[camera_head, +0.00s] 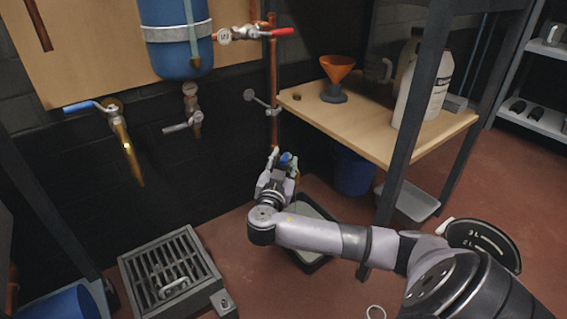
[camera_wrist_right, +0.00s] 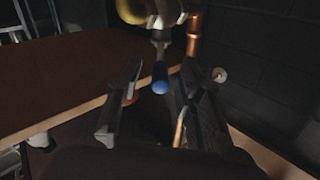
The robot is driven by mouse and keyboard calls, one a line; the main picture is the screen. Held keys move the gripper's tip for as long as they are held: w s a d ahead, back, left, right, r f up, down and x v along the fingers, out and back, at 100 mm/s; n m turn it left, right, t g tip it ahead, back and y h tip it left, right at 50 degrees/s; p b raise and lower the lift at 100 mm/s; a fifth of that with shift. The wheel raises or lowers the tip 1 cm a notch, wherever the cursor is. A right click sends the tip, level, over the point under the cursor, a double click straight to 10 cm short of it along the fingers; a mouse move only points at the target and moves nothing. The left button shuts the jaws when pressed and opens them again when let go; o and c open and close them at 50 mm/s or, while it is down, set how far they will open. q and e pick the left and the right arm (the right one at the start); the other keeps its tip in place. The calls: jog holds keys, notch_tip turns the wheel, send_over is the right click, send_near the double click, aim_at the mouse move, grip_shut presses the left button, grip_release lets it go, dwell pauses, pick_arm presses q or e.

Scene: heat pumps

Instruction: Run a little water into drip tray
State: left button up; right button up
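My right gripper (camera_head: 284,163) is at the lower end of the vertical copper pipe (camera_head: 273,100), above a dark tray (camera_head: 318,213) on the floor. A small blue handle (camera_head: 287,157) is at its fingertips. In the right wrist view the fingers (camera_wrist_right: 158,88) stand apart, with the blue-tipped handle (camera_wrist_right: 160,78) between or just beyond them; I cannot tell whether they touch it. A brass fitting (camera_wrist_right: 150,10) is behind the handle. The tray is partly hidden by my right arm, and I see no clear water in it. My left gripper is not in view.
A wooden bench (camera_head: 340,118) with an orange funnel (camera_head: 337,68) and a white jug (camera_head: 425,85) stands right of the pipe. A blue bucket (camera_head: 352,172) is below. A floor grate (camera_head: 168,265) and a brass tap (camera_head: 128,148) are at left.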

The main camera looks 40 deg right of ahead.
grip_shut()
jog(key=shift+w+a+f, duration=0.1)
jog(key=shift+a, duration=0.05)
dwell(0.4)
jog(key=shift+w+a+m+g+h+b, duration=0.15)
jog(key=shift+w+m+g+h+b, duration=0.5)
jog(key=shift+m+g+b, duration=1.05)
jog(key=shift+w+a+m+g+h+b, duration=0.2)
jog(key=shift+w+m+g+h+b, duration=0.55)
jog(key=shift+g, duration=1.7)
jog(key=shift+w+a+m+g+h+b, duration=0.25)
jog(key=shift+w+m+g+b, duration=0.7)
jog(key=shift+m+g, duration=0.95)
jog(key=shift+s+d+g, duration=0.15)
jog(key=shift+s+g, duration=0.05)
jog(key=shift+g, duration=0.15)
